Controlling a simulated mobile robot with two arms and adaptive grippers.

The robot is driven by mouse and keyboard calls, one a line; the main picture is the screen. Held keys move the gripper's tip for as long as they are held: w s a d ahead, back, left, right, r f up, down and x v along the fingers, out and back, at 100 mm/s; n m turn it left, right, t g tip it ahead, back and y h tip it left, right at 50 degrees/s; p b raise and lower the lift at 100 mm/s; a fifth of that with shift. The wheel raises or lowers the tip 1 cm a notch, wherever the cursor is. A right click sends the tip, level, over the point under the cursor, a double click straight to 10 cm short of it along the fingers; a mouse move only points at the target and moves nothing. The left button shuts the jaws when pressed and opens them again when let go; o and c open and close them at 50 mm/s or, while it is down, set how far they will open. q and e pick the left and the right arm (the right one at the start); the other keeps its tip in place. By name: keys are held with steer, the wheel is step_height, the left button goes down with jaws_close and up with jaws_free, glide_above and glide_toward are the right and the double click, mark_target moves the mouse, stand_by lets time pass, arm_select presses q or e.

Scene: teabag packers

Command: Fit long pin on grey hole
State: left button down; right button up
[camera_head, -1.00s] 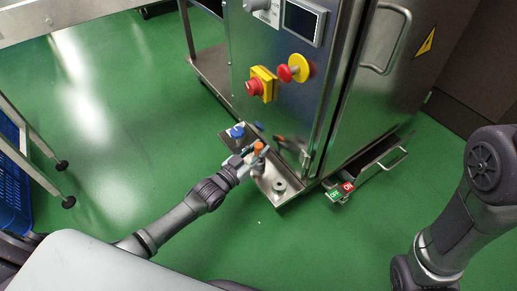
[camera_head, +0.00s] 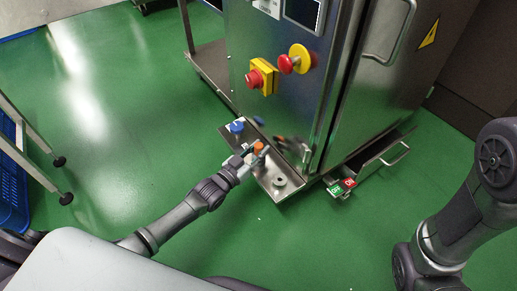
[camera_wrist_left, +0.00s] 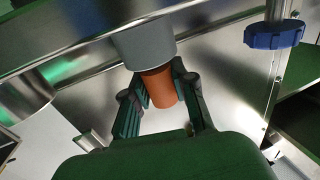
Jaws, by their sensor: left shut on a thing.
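My left gripper (camera_head: 257,152) is shut on the orange end of the pin (camera_head: 258,147), above the steel tray (camera_head: 268,185) at the machine's foot. In the left wrist view the orange cylinder (camera_wrist_left: 159,87) sits between the two fingers (camera_wrist_left: 158,98). A wider grey cylinder (camera_wrist_left: 146,42) adjoins its far end; I cannot tell whether it is part of the pin or a socket around it. A grey round fitting with a hole (camera_head: 279,181) stands on the tray, right of the gripper. The pin's lower end is hidden. My right gripper is out of view.
A blue-topped pin (camera_head: 236,127) stands at the tray's left end and shows in the wrist view (camera_wrist_left: 275,34). The steel machine (camera_head: 280,110) with red buttons rises right behind the tray. Green floor (camera_head: 120,170) is clear at left; a blue crate (camera_head: 12,180) stands at the edge.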

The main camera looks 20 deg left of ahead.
arm_select(q)
steer(key=shift+f, duration=0.4)
steer(key=c, duration=0.9)
jaws_free()
steer(key=shift+o, duration=0.2)
steer(key=v, duration=1.2)
